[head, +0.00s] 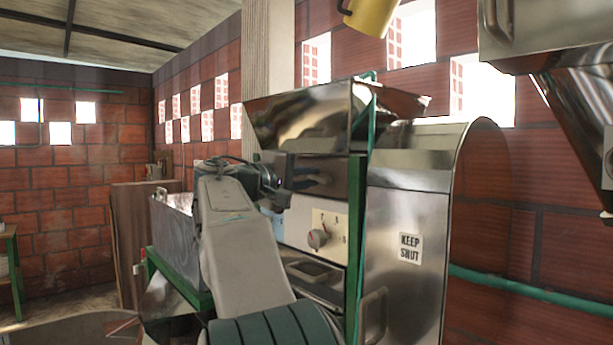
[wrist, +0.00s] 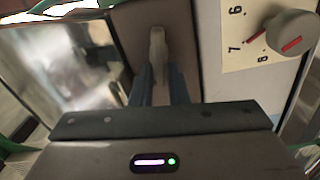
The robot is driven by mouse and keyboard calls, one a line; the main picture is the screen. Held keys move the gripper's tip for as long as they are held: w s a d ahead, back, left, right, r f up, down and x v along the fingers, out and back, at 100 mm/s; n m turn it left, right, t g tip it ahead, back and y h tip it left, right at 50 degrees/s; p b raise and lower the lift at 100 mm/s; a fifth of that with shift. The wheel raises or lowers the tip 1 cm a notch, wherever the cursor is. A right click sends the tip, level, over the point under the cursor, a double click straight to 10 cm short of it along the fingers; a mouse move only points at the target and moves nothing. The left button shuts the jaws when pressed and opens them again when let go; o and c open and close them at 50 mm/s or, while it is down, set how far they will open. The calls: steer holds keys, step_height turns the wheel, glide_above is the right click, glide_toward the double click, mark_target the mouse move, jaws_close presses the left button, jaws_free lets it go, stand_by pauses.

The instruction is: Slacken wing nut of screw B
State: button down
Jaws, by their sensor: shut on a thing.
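My gripper (head: 303,183) is up against the front of the metal machine, above the dial plate, in the head view. In the wrist view my gripper's two blue-grey fingers (wrist: 157,85) are shut on a narrow pale grey piece, which looks like the wing nut (wrist: 157,42), on a brown-grey panel. Its lower part is hidden between the fingers. No letter marking the screw can be read. The dial (head: 318,238) sits just below the gripper in the head view and at the upper right in the wrist view (wrist: 291,36).
A steel hopper (head: 300,118) rises above the gripper. A green frame post (head: 355,230) stands just right of it. A steel cover (head: 405,225) bears a "KEEP SHUT" sign (head: 410,248). A metal trough (head: 172,228) is at the left. A yellow container (head: 370,15) hangs overhead.

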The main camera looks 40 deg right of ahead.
steer(key=shift+f+n, duration=0.35)
steer(key=shift+n, duration=0.35)
steer(key=c, duration=1.4)
jaws_free()
steer(key=shift+c, duration=0.2)
steer(key=shift+s+r, duration=0.15)
steer(key=s+a+b, duration=0.1)
steer(key=a+b, duration=0.2)
steer(key=a, duration=1)
steer(key=shift+a, duration=0.35)
